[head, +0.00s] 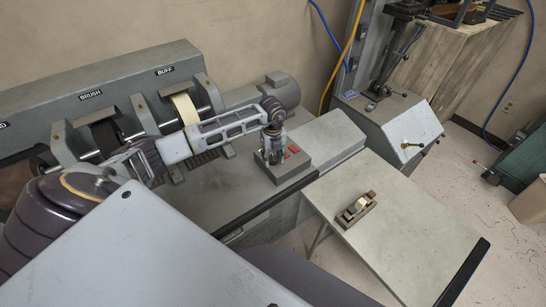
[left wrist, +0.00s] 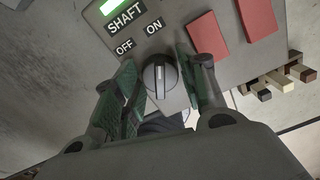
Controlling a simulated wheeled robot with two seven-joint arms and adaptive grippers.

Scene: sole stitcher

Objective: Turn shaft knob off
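The shaft knob (left wrist: 160,76) is a round dark knob with a light pointer line, on a grey control box (head: 290,175). The line runs nearly up and down in the left wrist view, with the OFF label (left wrist: 124,47) to the upper left and the ON label (left wrist: 154,27) above. A green light glows by the SHAFT label (left wrist: 125,17). My left gripper (left wrist: 163,88) is open, with its green-padded fingers on either side of the knob; contact cannot be told. In the head view my left gripper (head: 272,158) points down at the box and hides the knob.
Two red buttons (left wrist: 208,38) sit right of the knob on the same box. A machine with BRUSH and BUFF wheels (head: 183,108) stands behind my left arm. A grey table (head: 410,235) at the right holds a small brown block-like object (head: 356,208).

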